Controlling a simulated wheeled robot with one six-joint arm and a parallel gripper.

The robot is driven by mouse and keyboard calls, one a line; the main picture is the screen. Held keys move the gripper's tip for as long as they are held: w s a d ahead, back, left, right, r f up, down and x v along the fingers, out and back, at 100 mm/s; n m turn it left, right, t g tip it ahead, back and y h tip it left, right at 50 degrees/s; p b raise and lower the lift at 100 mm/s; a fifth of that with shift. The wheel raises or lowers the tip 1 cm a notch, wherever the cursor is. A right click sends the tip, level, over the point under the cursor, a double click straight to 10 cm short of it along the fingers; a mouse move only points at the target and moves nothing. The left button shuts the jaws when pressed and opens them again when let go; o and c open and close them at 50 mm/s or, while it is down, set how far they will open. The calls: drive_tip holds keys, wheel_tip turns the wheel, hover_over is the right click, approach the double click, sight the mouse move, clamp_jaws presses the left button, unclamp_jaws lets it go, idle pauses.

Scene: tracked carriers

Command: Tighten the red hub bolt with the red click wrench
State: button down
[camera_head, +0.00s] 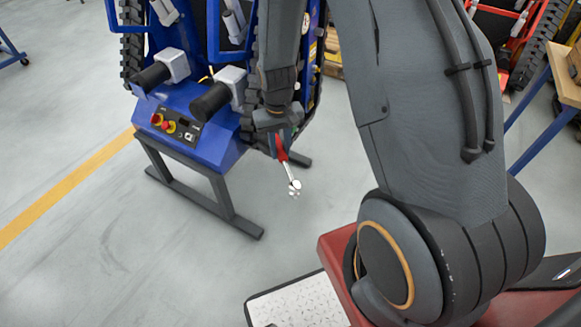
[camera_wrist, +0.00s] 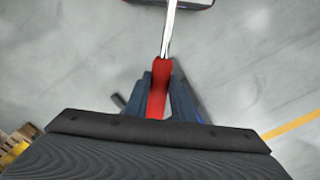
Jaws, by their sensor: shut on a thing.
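The red click wrench (camera_head: 281,150) is in my gripper (camera_head: 277,138), with its silver head pointing down and towards the camera in the head view. In the wrist view my gripper (camera_wrist: 167,92) is shut on the red handle (camera_wrist: 158,88), and the silver shaft (camera_wrist: 169,32) runs up to the top edge. The wrench is in the air over the floor, beside the blue tracked carrier (camera_head: 205,135), and touches nothing else that I can see. I cannot make out the red hub bolt in either view.
The blue carrier stands on a dark metal stand (camera_head: 225,203), with black handles and a control panel facing me. Open grey floor (camera_head: 110,250) with a yellow line (camera_head: 65,187) lies to the left. A red carrier (camera_head: 525,45) and a blue-legged table (camera_head: 530,145) are at the right.

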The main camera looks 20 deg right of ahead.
drive_tip(key=s+f+m+g+y+b, duration=0.3)
drive_tip(key=f+m+y+b, duration=0.5)
drive_tip(key=f+m+b, duration=0.9)
drive_tip(key=w+d+f+m+t+y+b, duration=0.1)
drive_tip(key=w+d+f+m+t+b, duration=0.4)
drive_tip(key=w+d+m+t+b, duration=0.1)
drive_tip(key=w+d+f+m+t+y+b, duration=0.2)
drive_tip(key=w+d+f+m+t+b, duration=0.4)
drive_tip(key=w+d+t+b, duration=0.3)
drive_tip(key=d+m+t+b, duration=0.1)
drive_tip(key=t+b, duration=0.1)
drive_tip(key=shift+w+d+b, duration=0.2)
drive_tip(key=shift+d+b, duration=0.05)
drive_tip(key=shift+b, duration=0.05)
drive_tip(key=shift+f+t, duration=0.1)
drive_tip(key=shift+t, duration=0.2)
